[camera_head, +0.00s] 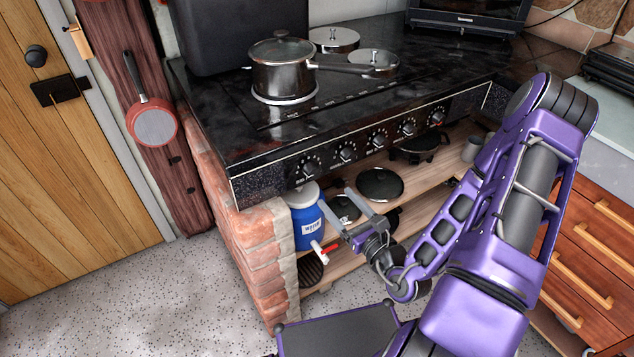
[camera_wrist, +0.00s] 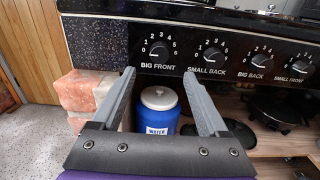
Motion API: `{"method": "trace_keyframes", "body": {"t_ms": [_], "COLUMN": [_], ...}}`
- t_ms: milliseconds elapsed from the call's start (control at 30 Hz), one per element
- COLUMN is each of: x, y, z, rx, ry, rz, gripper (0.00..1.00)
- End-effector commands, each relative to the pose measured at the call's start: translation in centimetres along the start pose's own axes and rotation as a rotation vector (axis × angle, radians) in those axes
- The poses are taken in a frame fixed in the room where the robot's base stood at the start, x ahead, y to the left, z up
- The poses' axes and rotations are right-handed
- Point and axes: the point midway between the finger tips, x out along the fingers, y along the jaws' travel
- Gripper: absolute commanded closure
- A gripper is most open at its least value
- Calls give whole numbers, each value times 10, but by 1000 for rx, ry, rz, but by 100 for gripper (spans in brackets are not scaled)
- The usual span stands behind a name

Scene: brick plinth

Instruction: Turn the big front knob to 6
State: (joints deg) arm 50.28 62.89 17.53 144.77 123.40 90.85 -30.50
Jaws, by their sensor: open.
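The big front knob (camera_wrist: 158,48) is the leftmost round black knob on the dark front panel, labelled BIG FRONT in the wrist view. White numbers up to 6 surround it, and its white mark appears to point to the left, near the low end. In the head view it is the left end knob (camera_head: 309,165). My gripper (camera_wrist: 160,78) is open and empty. Its fingertips sit below and in front of the knob, one to each side of it in the wrist view, apart from it. In the head view my gripper (camera_head: 335,197) is just under the panel.
The small back knob (camera_wrist: 212,55) and more knobs continue to the right. A blue water container (camera_wrist: 158,112) stands on the shelf below, behind the fingers. A brick plinth (camera_head: 250,240) supports the left end. A pot (camera_head: 282,70) stands on the hob. Open floor lies in front.

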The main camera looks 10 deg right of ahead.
Motion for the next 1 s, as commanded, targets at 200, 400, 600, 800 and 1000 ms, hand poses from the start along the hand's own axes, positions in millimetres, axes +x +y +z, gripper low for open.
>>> {"method": "trace_keyframes", "body": {"t_ms": [200, 400, 600, 800, 1000], "x": [49, 81, 96, 98, 97], "y": [1, 0, 0, 0, 0], "z": [3, 2, 2, 3, 2], "rx": [-1, -1, 1, 1, 1], "ry": [-4, -2, -1, 0, 0], "rz": [2, 1, 1, 1, 1], "gripper": [23, 23, 23, 23, 41]}}
